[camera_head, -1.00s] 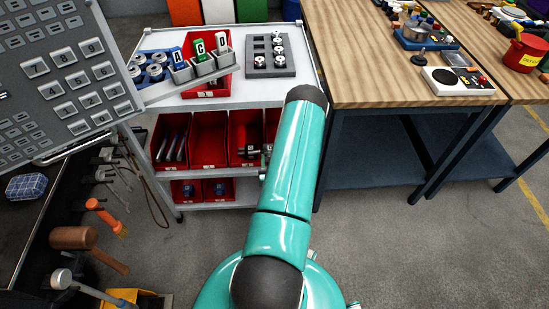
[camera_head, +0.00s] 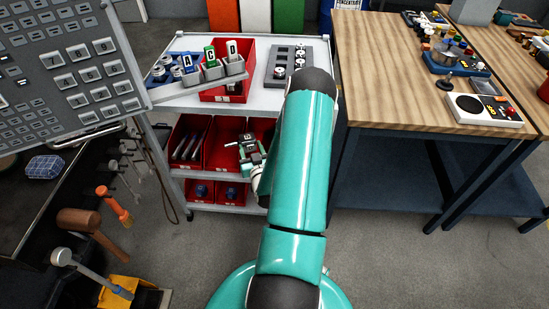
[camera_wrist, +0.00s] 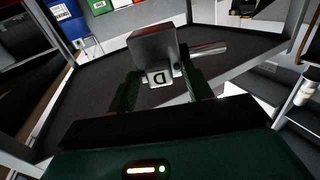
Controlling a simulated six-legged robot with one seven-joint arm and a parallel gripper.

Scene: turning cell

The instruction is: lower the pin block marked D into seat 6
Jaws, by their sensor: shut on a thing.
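My gripper (camera_head: 252,152) is in front of the cart's middle shelf in the head view, below the top shelf. It is shut on a grey block marked D, the pin block (camera_wrist: 152,45), which shows between my fingers (camera_wrist: 162,72) in the wrist view. Its white D label faces the wrist camera, upside down. A grey seat plate (camera_head: 273,72) lies on the cart's top shelf, apart from my gripper. It has dark seats in rows, and several hold round white-and-black pieces. My arm hides its near right part. I cannot read seat numbers, so seat 6 cannot be told.
Red bins (camera_head: 222,150) fill the shelf below. A keypad panel (camera_head: 75,75) stands left; a wooden table (camera_head: 400,80) stands right.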

